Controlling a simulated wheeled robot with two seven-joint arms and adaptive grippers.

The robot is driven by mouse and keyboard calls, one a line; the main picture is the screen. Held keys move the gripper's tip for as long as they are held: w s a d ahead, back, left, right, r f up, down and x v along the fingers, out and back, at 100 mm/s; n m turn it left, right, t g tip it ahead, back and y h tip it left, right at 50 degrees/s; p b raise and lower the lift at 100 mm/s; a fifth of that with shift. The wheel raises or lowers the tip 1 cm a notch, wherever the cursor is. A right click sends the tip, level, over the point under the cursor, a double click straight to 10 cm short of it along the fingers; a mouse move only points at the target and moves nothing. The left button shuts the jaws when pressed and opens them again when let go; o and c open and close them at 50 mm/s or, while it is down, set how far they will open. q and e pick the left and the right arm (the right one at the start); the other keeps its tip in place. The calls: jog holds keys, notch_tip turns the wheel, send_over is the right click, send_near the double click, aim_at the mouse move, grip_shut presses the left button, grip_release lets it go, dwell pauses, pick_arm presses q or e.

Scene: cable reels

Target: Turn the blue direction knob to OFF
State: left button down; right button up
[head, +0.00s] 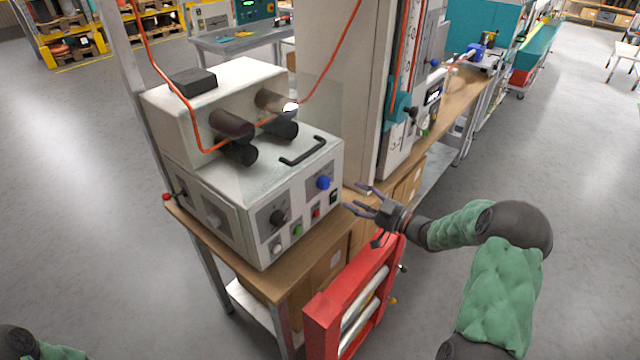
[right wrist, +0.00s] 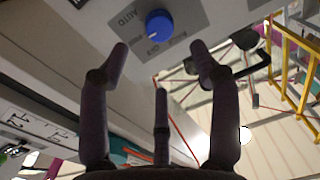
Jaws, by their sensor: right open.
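The blue direction knob (head: 323,182) sits on the front panel of the white cable machine (head: 222,190), at the upper right of that panel. In the right wrist view the blue knob (right wrist: 158,25) is beyond the fingertips, on a grey label plate with partly readable lettering. My right gripper (head: 362,198) is open and empty, to the right of the knob and apart from it. In the right wrist view its fingers (right wrist: 160,65) are spread with nothing between them. Of my left arm only a small part shows at the bottom left; its gripper is out of view.
A black knob (head: 278,217), green button (head: 297,230) and red switch (head: 315,212) share the panel. A black handle (head: 303,150) is above. A red rack (head: 340,305) stands below my right gripper. A tall grey cabinet (head: 345,90) is behind. Floor at right is clear.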

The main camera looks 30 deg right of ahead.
aim_at(328, 185)
jog(key=b+x, duration=0.2)
jog(key=x, duration=0.7)
jog(key=shift+w+f, duration=0.1)
jog(key=shift+w, duration=0.05)
jog(key=c, duration=1.1)
